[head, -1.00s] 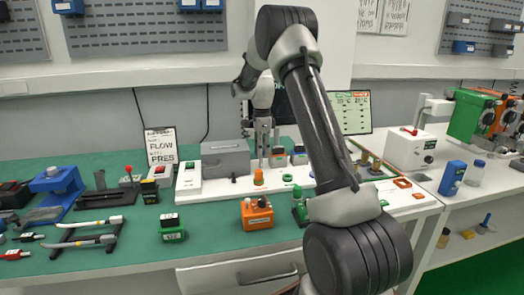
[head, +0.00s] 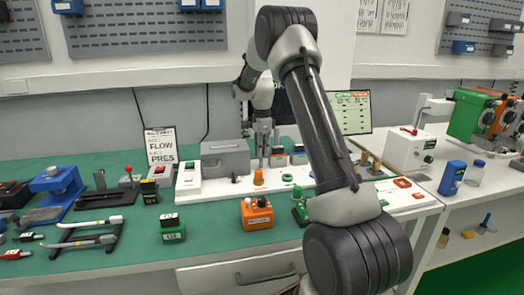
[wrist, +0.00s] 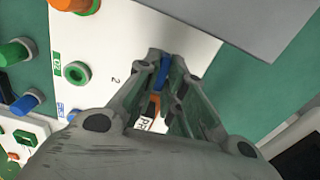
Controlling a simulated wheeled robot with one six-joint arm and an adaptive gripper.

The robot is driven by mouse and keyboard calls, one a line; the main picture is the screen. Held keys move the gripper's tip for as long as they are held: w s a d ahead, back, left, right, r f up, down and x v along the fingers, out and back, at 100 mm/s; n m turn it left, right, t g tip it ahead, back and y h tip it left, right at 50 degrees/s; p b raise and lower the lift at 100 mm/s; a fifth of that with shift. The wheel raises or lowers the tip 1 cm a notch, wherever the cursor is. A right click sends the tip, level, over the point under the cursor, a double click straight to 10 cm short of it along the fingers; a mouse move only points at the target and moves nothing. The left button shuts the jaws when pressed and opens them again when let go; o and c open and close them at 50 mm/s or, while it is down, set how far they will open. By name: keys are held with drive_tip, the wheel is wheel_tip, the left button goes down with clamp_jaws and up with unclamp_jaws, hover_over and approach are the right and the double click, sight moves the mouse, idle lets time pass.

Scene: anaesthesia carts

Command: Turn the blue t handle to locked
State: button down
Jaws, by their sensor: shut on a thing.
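The blue t handle (wrist: 163,72) shows in the wrist view as a narrow blue bar between the fingertips. My gripper (wrist: 166,68) is shut on it, seen from above. An orange part and a white label with dark letters show below it between the fingers. In the head view my gripper (head: 263,160) points down over the back of the white board (head: 215,188). There I cannot make out the handle, and its lock marking is not readable in either view.
A grey box (head: 225,158) stands left of my gripper. An orange knob (head: 259,177) and a green ring (head: 287,178) are in front. An orange block (head: 257,213) and a green block (head: 172,229) stand on the green bench top. Bare bench lies between them.

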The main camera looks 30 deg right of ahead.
drive_tip(key=n, duration=0.8)
drive_tip(key=shift+w+n, duration=0.15)
drive_tip(key=shift+n, duration=0.15)
drive_tip(key=n, duration=0.4)
drive_tip(key=shift+a, duration=0.1)
drive_tip(key=shift+w+n, duration=0.1)
drive_tip(key=shift+n, duration=2)
drive_tip(key=c, duration=1.5)
unclamp_jaws()
wheel_tip(320, 180, up, 12)
drive_tip(key=shift+r, duration=0.1)
